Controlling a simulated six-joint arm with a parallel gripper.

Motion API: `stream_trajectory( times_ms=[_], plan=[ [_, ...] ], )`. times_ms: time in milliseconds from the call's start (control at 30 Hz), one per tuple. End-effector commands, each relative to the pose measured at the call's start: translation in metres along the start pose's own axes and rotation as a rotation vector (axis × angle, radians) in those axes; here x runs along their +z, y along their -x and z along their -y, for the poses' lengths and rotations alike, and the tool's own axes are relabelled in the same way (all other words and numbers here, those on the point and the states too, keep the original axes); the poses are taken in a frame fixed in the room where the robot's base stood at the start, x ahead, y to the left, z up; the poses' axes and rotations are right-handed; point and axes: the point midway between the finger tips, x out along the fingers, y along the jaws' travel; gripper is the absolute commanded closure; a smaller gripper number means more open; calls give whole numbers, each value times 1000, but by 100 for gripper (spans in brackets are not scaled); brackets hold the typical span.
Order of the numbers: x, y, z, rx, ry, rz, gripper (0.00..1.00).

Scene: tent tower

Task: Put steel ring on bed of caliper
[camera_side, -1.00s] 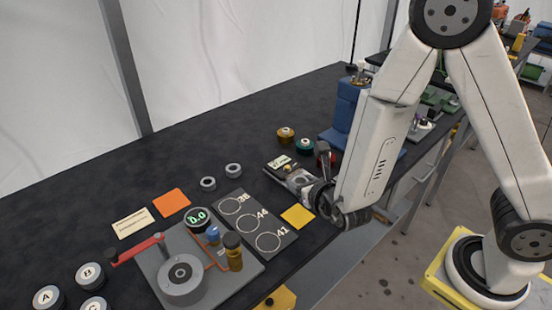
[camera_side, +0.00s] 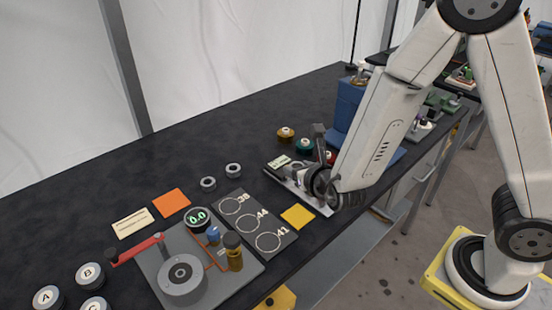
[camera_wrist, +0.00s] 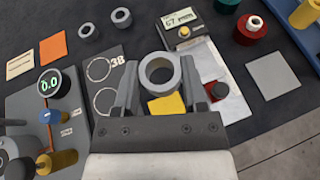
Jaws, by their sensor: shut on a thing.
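My gripper (camera_wrist: 159,82) is shut on a grey steel ring (camera_wrist: 160,93), whose open hole faces the wrist camera. In the side view my gripper (camera_side: 297,173) is over the caliper, and the ring is hard to make out there. The caliper has a display (camera_wrist: 183,17) reading about 67 mm and a pale metal bed (camera_wrist: 232,105), which also shows in the side view (camera_side: 319,206). In the wrist view the ring appears left of the bed's visible part. My gripper hides part of the caliper, and I cannot tell whether the ring touches it.
Two more grey rings (camera_side: 233,170) (camera_side: 208,183) lie on the dark table. A dark board with marked circles (camera_side: 249,222) and a yellow square (camera_side: 298,216) are left of the caliper. Green and red spools (camera_wrist: 249,29) and a blue stand (camera_side: 348,105) are close behind it.

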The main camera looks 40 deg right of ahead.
Motion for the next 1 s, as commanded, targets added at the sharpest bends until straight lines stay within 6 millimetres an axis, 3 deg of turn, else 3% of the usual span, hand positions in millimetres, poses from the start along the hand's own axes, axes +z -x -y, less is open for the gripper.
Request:
stream_trajectory(
  times_ms=[300, 500, 700, 1000],
  plan=[
    [71, -13, 12, -6, -11, 3, 100],
    [107, -15, 20, 2, -3, 7, 100],
    [125, -14, 25, 8, 4, 11, 100],
    [127, -15, 23, 13, 9, 10, 100]
  ],
)
